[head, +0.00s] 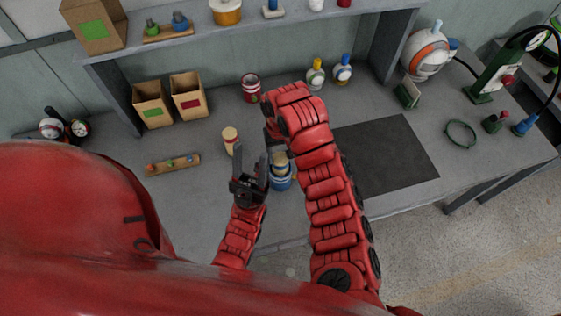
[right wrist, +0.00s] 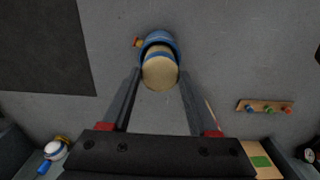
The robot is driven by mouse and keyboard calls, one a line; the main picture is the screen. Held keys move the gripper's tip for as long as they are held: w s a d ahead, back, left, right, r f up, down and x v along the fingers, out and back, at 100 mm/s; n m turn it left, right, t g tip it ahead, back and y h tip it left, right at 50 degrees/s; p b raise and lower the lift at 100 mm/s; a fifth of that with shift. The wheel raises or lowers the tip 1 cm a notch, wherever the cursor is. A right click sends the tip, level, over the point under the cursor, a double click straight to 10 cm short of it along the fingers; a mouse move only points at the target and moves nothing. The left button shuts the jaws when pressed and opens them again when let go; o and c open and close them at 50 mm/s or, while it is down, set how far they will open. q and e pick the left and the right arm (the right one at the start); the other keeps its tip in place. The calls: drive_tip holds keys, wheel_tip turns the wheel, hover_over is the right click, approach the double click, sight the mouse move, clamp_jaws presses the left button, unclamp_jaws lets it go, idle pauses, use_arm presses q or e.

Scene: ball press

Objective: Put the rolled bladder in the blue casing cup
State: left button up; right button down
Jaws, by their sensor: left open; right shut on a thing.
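The rolled bladder (right wrist: 160,72) is a tan roll between the fingertips of my right gripper (right wrist: 160,76), which is shut on it. In the head view the bladder (head: 280,158) shows just above the blue casing cup (head: 281,182). In the right wrist view the cup (right wrist: 158,39) lies right behind the bladder, its blue rim curving around the bladder's far end. I cannot tell how far the bladder is inside. My left gripper (head: 252,153) is open and empty, just left of the cup. My right arm partly hides the right gripper in the head view.
A tan roll with a red band (head: 230,139) stands left of the grippers. A wooden pegged strip (head: 173,165) lies further left. A dark mat (head: 385,155) lies clear on the right.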

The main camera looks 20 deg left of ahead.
sight(281, 158)
drive_tip(key=shift+f, duration=0.4)
wheel_tip(281, 158, down, 2)
drive_tip(key=shift+f+p, duration=0.15)
drive_tip(key=shift+p, duration=0.2)
drive_tip(key=shift+f, duration=0.25)
drive_tip(key=shift+c, duration=0.8)
unclamp_jaws()
drive_tip(key=shift+f, duration=0.1)
